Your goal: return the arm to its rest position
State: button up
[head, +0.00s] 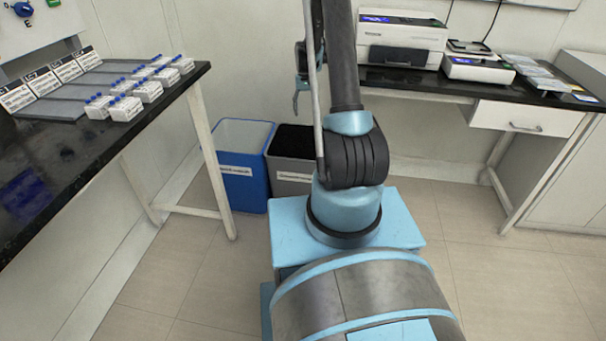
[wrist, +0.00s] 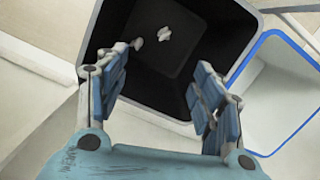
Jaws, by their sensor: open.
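My gripper (wrist: 165,95) shows in the wrist view with its two blue-padded fingers spread apart and nothing between them. It points down over the dark bin (wrist: 190,20), which holds a few small white pieces (wrist: 164,34) at its bottom. In the head view my arm rises from my light blue base in the middle of the picture. Part of my gripper (head: 299,93) shows there at the left of the arm, above the bins; the rest is hidden behind the arm.
A blue bin (head: 240,185) and the dark bin (head: 292,150) stand on the floor behind my base. A black-topped bench (head: 60,155) with white blocks (head: 125,107) is at left. Another bench (head: 425,84) with a printer-like machine (head: 402,40) and a scale (head: 478,69) is at back right.

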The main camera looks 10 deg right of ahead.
jog(key=shift+w+r, duration=0.2)
jog(key=shift+r, duration=1.05)
